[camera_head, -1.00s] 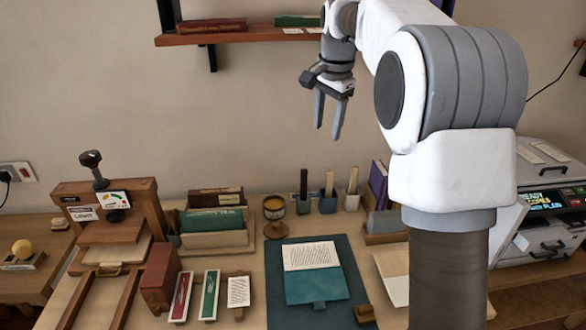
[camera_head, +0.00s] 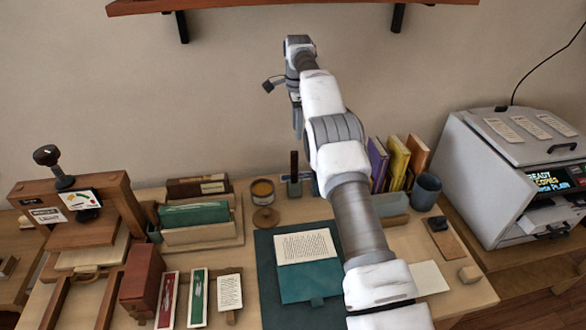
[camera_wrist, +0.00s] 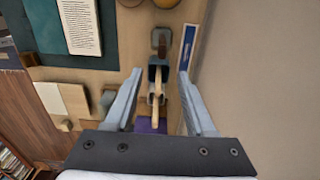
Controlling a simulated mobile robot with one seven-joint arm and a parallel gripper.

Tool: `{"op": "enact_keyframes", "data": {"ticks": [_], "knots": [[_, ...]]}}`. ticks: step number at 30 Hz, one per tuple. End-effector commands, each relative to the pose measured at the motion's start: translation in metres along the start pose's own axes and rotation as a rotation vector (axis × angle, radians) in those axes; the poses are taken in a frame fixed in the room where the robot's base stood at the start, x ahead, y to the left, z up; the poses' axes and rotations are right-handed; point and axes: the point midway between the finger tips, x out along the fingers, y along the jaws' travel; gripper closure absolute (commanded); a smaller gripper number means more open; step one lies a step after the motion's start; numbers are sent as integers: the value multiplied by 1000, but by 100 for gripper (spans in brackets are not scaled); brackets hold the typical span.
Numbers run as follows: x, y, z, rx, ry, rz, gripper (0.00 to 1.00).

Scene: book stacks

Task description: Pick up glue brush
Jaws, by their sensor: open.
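Several upright handled tools stand in small holders at the back of the table; their lower ends are hidden, so I cannot tell which is the glue brush. A dark-handled tool (camera_head: 294,168) shows in the head view; the pale-handled ones are hidden behind my arm. In the wrist view, the brown handle (camera_wrist: 162,48) stands in a grey holder (camera_wrist: 157,34), and a pale handle (camera_wrist: 157,86) rises from a dark blue-grey holder (camera_wrist: 153,63). My gripper (camera_wrist: 160,74) is open and empty, its fingers either side of the pale handle in the picture. It shows above the table in the head view (camera_head: 297,120).
A round jar (camera_head: 262,190) stands left of the holders. Books (camera_head: 398,160) and a grey cup (camera_head: 426,191) stand to the right. A teal mat (camera_head: 268,262) with a pamphlet lies in front. The wall is close behind; a shelf (camera_head: 250,5) hangs above.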

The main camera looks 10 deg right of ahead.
Motion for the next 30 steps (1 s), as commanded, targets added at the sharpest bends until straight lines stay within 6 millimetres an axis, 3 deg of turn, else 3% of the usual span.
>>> {"op": "enact_keyframes", "data": {"ticks": [16,30], "knots": [[102,0,1,1,-1,4,45],[143,-3,5,-1,0,4,45]]}}
